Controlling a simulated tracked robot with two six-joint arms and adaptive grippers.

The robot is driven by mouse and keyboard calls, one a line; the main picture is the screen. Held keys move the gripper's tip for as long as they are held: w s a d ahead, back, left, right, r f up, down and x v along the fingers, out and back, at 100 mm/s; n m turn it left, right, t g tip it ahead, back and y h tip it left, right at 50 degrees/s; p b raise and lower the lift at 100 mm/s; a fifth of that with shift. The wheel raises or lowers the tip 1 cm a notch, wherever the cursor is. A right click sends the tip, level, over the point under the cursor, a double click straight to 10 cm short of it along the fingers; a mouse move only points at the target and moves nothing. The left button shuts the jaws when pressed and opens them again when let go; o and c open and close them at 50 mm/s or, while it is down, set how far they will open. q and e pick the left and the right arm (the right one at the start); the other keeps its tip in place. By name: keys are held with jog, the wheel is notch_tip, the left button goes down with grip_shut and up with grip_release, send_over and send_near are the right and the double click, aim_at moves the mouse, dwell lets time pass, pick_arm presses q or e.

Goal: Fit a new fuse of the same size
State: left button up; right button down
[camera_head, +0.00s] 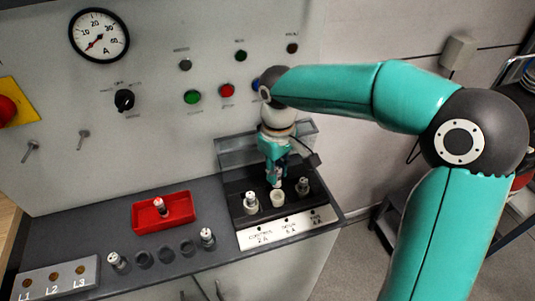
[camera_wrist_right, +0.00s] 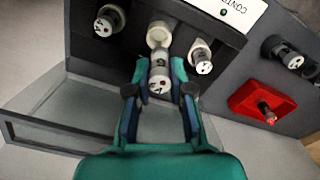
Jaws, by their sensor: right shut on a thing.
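My right gripper (camera_head: 277,177) is shut on a fuse (camera_wrist_right: 159,82) with a white end cap bearing a small mark. It holds the fuse at the dark fuse block (camera_head: 236,188). The pale middle socket (camera_head: 278,198) looks empty. In the wrist view the socket (camera_wrist_right: 159,35) lies just beyond the held fuse; I cannot tell whether they touch. One fuse (camera_head: 251,201) stands left of the socket and another fuse (camera_head: 303,186) right of it. A further fuse (camera_head: 160,206) is in the red tray (camera_head: 178,221). My left gripper is not in view.
A spare-fuse row on the grey ledge has a fuse (camera_head: 118,262) at its left end, another fuse (camera_head: 207,238) at its right, and empty holes (camera_head: 166,254) between. A raised clear cover (camera_wrist_right: 60,115) is beside my gripper. The panel with knobs rises behind.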

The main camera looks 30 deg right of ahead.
aim_at(277, 185)
jog(key=shift+w+f, duration=0.1)
jog(key=shift+d+f+b, duration=0.1)
jog(key=shift+f+b, duration=0.65)
jog(key=shift+b, duration=0.05)
notch_tip(277, 185, down, 3)
jog(key=shift+r+b, duration=0.15)
jog(key=shift+b, duration=0.95)
jog(key=shift+f+b, duration=0.55)
jog(key=shift+f, duration=0.1)
jog(key=shift+f+b, duration=0.3)
jog(key=shift+f, duration=0.25)
jog(key=c, duration=1.3)
grip_release()
jog(key=shift+r, duration=0.1)
